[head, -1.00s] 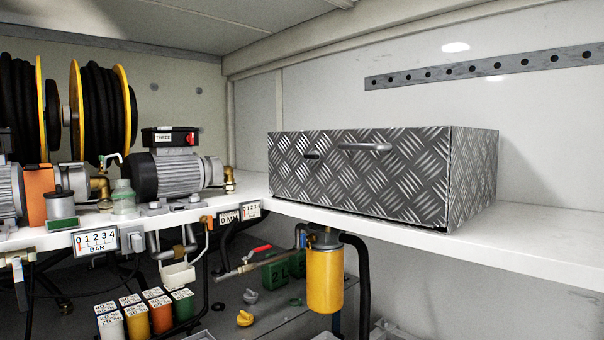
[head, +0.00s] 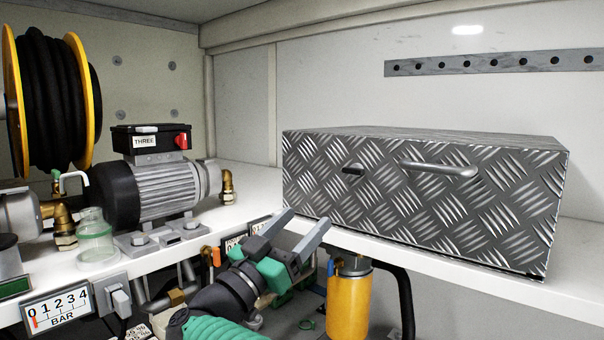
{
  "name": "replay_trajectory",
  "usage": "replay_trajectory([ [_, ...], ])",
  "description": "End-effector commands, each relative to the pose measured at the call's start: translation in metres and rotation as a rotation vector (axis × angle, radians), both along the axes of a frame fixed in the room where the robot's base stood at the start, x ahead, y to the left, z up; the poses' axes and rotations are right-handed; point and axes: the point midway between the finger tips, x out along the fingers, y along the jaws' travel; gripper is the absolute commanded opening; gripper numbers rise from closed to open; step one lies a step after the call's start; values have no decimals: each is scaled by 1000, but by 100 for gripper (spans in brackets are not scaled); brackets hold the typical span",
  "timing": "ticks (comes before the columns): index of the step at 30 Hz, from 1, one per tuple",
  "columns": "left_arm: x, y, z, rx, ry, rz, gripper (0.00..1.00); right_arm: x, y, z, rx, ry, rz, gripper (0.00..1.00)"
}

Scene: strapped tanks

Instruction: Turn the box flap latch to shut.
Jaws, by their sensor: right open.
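The diamond-plate metal box (head: 430,215) stands on the white shelf, its front flap upright against the body. A small dark latch (head: 353,169) sits on the upper left of the flap; it looks roughly level, but its exact setting is too small to tell. A grey bar handle (head: 440,168) is to its right. My right gripper (head: 304,224) is open and empty, its two fingers pointing up and away, below and left of the latch, apart from the box. My left gripper is not in view.
A motor pump (head: 165,190) labelled THREE stands on the shelf left of the box, beside a glass jar (head: 94,237). A yellow filter canister (head: 348,305) hangs under the shelf edge. The space before the flap is clear.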

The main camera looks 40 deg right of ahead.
Motion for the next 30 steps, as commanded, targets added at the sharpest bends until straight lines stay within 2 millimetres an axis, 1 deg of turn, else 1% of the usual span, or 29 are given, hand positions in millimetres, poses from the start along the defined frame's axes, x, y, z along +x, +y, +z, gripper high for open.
replay_trajectory([
  [1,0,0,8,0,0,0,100,1,-7,8,-2,-2,-3,67],
  [4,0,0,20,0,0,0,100,9,-25,19,-2,-1,-2,67],
  [12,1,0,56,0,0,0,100,34,-89,45,-4,3,2,67],
  [15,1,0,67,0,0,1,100,40,-110,53,-3,4,3,67],
  [18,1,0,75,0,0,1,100,44,-125,59,-4,3,4,67],
  [22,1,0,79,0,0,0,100,45,-136,62,-3,0,5,67],
  [30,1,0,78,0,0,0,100,48,-138,59,-4,2,7,67],
])
